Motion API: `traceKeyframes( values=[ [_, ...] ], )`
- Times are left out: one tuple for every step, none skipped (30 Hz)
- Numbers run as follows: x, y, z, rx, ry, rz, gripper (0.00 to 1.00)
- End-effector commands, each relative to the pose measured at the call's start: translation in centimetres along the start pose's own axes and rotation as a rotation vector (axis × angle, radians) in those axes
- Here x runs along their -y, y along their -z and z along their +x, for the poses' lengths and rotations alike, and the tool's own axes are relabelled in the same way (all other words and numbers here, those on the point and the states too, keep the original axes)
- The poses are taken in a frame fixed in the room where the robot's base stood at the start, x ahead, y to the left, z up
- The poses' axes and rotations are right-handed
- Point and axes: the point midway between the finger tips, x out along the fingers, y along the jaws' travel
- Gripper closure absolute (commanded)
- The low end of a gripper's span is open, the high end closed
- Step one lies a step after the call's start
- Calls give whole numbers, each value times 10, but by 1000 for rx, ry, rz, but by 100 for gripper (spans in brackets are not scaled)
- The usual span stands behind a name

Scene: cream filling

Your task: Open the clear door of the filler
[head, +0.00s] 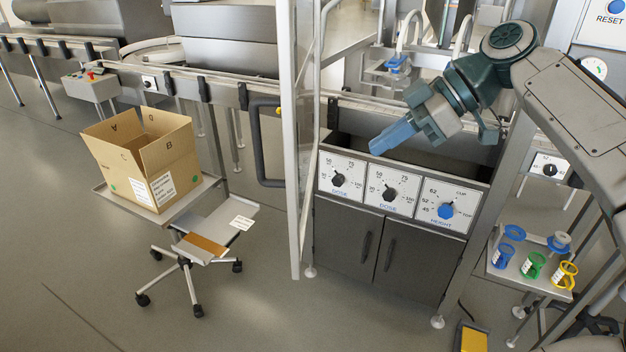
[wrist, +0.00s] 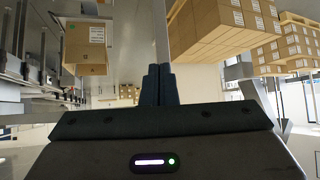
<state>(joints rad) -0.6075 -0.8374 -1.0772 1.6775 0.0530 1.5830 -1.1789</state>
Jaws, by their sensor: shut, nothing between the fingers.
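The clear door (head: 292,150) of the filler shows in the head view as a tall pale frame, seen nearly edge-on. It stands swung out from the left side of the filler's front, with its dark handle (head: 263,150) on the left. The filler's front opening above the dial panel is uncovered. My gripper (head: 377,147) is in front of this opening, right of the door and apart from it, pointing down and left. Its blue fingers are together and empty. In the wrist view the shut fingers (wrist: 158,85) line up with a pale upright post behind them.
The filler's panel has three dials (head: 389,193) above dark cupboard doors.

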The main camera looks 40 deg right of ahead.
Motion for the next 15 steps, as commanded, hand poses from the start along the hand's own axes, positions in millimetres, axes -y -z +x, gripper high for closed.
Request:
traceKeyframes(
  values=[
    [-1,-3,1,-2,-4,-8,100],
    [-1,-4,2,-2,-4,-12,100],
    [-2,-4,5,-3,-5,-15,100],
    [-2,-4,8,-2,-5,-16,100],
    [-2,-4,11,-2,-4,-16,100],
    [-1,-4,18,-1,-3,-16,100],
    [-1,-4,22,-1,-3,-16,100],
    [-1,-4,28,0,-2,-15,100],
    [-1,-4,37,0,-2,-15,100],
    [-1,-4,43,0,-1,-15,100],
    [-1,-4,50,0,-1,-15,100],
    [-1,-3,59,0,-1,-15,100],
    [-1,-3,66,0,0,-15,100],
    [-1,-3,72,0,0,-15,100],
    [-1,-3,81,0,0,-15,100]
  ],
)
